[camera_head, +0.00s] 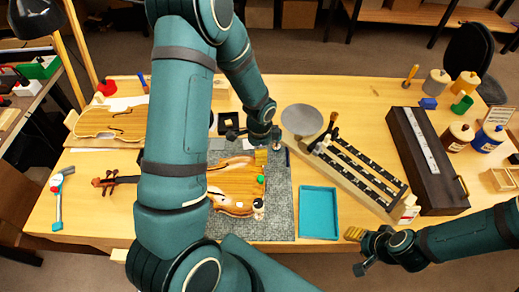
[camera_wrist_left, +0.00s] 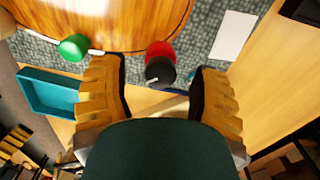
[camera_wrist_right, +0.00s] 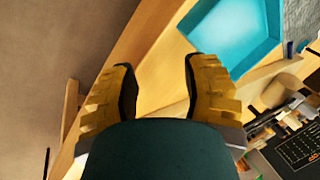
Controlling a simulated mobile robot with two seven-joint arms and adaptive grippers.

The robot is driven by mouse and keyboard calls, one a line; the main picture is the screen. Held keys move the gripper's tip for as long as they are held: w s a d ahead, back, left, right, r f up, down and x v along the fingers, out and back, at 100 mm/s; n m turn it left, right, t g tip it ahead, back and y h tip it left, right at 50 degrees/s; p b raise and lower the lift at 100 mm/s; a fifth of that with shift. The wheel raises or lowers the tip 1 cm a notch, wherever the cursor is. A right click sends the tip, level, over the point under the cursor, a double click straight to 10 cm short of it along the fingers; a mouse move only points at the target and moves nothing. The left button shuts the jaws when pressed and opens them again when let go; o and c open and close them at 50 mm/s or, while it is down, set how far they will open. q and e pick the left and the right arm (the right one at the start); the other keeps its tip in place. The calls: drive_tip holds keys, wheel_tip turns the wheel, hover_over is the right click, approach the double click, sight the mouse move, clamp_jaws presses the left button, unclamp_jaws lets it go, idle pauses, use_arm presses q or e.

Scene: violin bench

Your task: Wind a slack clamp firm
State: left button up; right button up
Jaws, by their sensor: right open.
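The violin body (camera_head: 228,190), glossy orange wood, lies on the grey mat (camera_head: 280,215), partly hidden by my left arm. A green clamp (camera_head: 260,181) and a white-and-black clamp (camera_head: 258,207) sit along its edge. In the left wrist view, a clamp with a red and black knob (camera_wrist_left: 160,65) stands at the violin's edge, between and just beyond my open left fingers. The green clamp (camera_wrist_left: 74,47) is left of them. My left gripper (camera_head: 261,157) is over the violin's upper right edge. My right gripper (camera_head: 355,234) is open and empty off the front edge. Clamp tightness cannot be told.
A blue tray (camera_head: 319,236) stands right of the mat. A slotted rack (camera_head: 350,165), a grey disc (camera_head: 301,119) and a long dark case (camera_head: 426,160) fill the right. Another violin (camera_head: 105,122) lies at the left. Bare bench lies around the tray.

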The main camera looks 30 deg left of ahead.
use_arm(q)
wheel_tip(320, 180, up, 12)
idle(0.7)
idle(0.5)
